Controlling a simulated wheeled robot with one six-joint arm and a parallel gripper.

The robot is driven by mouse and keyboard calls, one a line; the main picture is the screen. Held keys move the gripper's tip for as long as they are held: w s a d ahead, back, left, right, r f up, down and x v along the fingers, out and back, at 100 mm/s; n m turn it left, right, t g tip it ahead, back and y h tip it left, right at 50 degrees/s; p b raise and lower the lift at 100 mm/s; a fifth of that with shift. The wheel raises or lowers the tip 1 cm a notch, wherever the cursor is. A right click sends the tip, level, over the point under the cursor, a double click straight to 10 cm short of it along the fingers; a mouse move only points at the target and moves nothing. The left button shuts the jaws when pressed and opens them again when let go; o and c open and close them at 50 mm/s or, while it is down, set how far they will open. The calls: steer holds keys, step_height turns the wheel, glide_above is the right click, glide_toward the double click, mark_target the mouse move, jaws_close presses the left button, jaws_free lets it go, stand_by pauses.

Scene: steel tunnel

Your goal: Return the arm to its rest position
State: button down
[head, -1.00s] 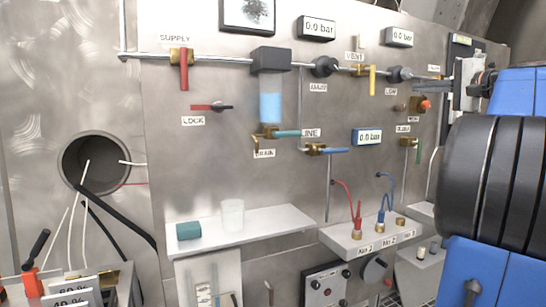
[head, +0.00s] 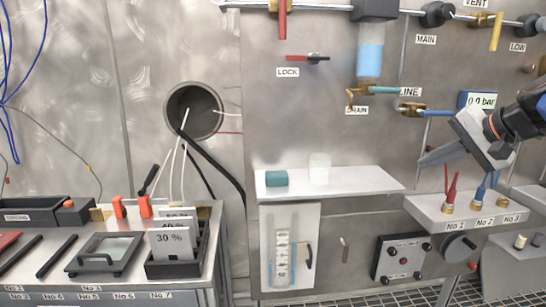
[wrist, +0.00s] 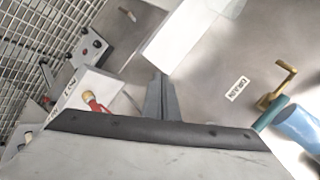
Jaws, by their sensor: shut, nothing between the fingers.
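My gripper (head: 428,160) is at the right of the head view, in front of the steel panel. Its fingers are together and empty, pointing left and slightly down. They are above the ledge with the red and blue plugs (head: 448,207) and right of the white shelf (head: 330,181). In the wrist view the closed fingers (wrist: 160,98) stick out past the dark edge of the gripper body. My gripper hides part of the panel behind it.
A brass drain valve (head: 357,95) and a blue-handled valve (head: 412,108) stick out of the panel. A bench with a card rack (head: 175,268) stands at the left. Grating covers the floor.

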steer(key=s+a+f+n+g+h, duration=0.2)
steer(key=s+a+f+n, duration=0.2)
steer(key=s+f, duration=0.6)
steer(key=s+a+f+n+g+h, duration=0.1)
steer(key=s+a+f+n, duration=0.4)
steer(key=s+f, duration=0.5)
step_height(320, 180, down, 6)
steer(key=shift+r+g+h, duration=0.15)
steer(key=shift+g+h, duration=0.25)
steer(key=shift+g, duration=0.2)
steer(key=c, duration=2.4)
jaws_free()
steer(key=shift+c, duration=0.2)
